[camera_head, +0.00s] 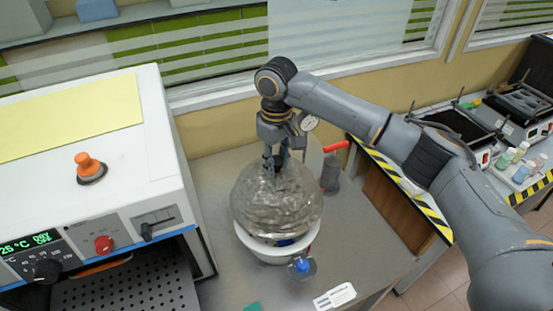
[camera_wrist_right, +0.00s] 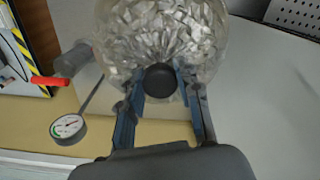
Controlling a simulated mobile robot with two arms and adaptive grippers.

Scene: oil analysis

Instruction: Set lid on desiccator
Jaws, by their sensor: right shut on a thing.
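The desiccator lid (camera_head: 275,197) is a clear glass dome with a dark knob (camera_wrist_right: 160,79) on top. My right gripper (camera_head: 276,160) comes from above and is shut on that knob; the wrist view shows its blue fingers (camera_wrist_right: 158,95) on either side of the knob. The desiccator base (camera_head: 268,255) is a white round vessel directly below the lid. The lid covers most of its opening, and a dark blue item shows between them at the front. I cannot tell whether the lid's rim touches the base all round. My left gripper is not in view.
A white oven (camera_head: 150,160) with an open front stands to the left. Behind the desiccator are a pressure gauge (camera_head: 308,122) and a red-handled valve (camera_head: 335,147). A blue knob (camera_head: 302,266) is in front, beside a white label (camera_head: 335,297). The grey bench (camera_head: 365,235) is clear to the right.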

